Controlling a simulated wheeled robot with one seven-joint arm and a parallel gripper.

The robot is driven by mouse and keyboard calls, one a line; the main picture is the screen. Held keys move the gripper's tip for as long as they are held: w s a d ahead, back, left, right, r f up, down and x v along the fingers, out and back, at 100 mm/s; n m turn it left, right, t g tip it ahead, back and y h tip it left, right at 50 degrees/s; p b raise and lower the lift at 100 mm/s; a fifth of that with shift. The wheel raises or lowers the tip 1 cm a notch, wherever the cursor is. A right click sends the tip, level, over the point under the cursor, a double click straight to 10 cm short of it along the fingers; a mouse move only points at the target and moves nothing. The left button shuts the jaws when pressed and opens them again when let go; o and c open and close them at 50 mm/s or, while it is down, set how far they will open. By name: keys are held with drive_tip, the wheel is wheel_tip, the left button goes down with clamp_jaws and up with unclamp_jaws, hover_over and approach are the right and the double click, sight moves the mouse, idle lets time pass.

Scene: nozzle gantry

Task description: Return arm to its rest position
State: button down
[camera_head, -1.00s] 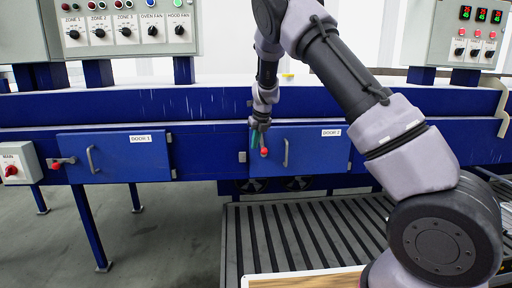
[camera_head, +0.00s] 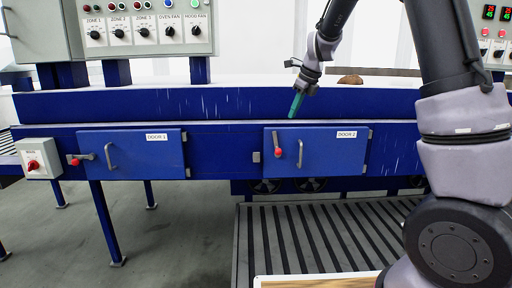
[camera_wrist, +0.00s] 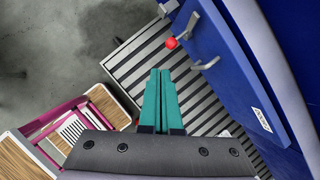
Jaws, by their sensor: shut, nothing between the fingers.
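My gripper (camera_head: 296,104) is shut and empty, with its green fingers pointing down in front of the blue oven body, above the door labelled DOOR 2 (camera_head: 318,158). In the wrist view the two green fingers (camera_wrist: 161,75) lie side by side against each other. The red-knobbed latch (camera_head: 278,151) of DOOR 2 is below the fingertips and apart from them. It also shows in the wrist view (camera_wrist: 171,43), beyond the fingertips. My arm rises on the right of the head view.
DOOR 1 (camera_head: 133,153) is at the left, with a MAIN switch box (camera_head: 40,158) beside it. A slatted grey conveyor (camera_head: 330,240) lies below DOOR 2. A knob panel (camera_head: 150,28) stands at the upper left. A magenta frame (camera_wrist: 65,123) shows in the wrist view.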

drive_tip(key=s+d+r+n+y, duration=0.1)
drive_tip(key=s+d+r+n, duration=0.55)
drive_tip(key=s, duration=0.35)
drive_tip(key=s+d+r+n+t+h, duration=0.1)
drive_tip(key=s+d+n, duration=0.1)
drive_tip(key=s+n, duration=0.5)
drive_tip(key=s+d+r+n+t+h, duration=0.1)
drive_tip(key=s+d+n+t, duration=0.1)
drive_tip(key=s+n, duration=0.6)
drive_tip(key=s, duration=0.6)
drive_tip(key=shift+s+r, duration=0.3)
drive_tip(key=shift+r, duration=0.05)
drive_tip(key=shift+w+d+n, duration=0.1)
drive_tip(key=shift+w+n, duration=0.05)
drive_tip(key=shift+n, duration=0.1)
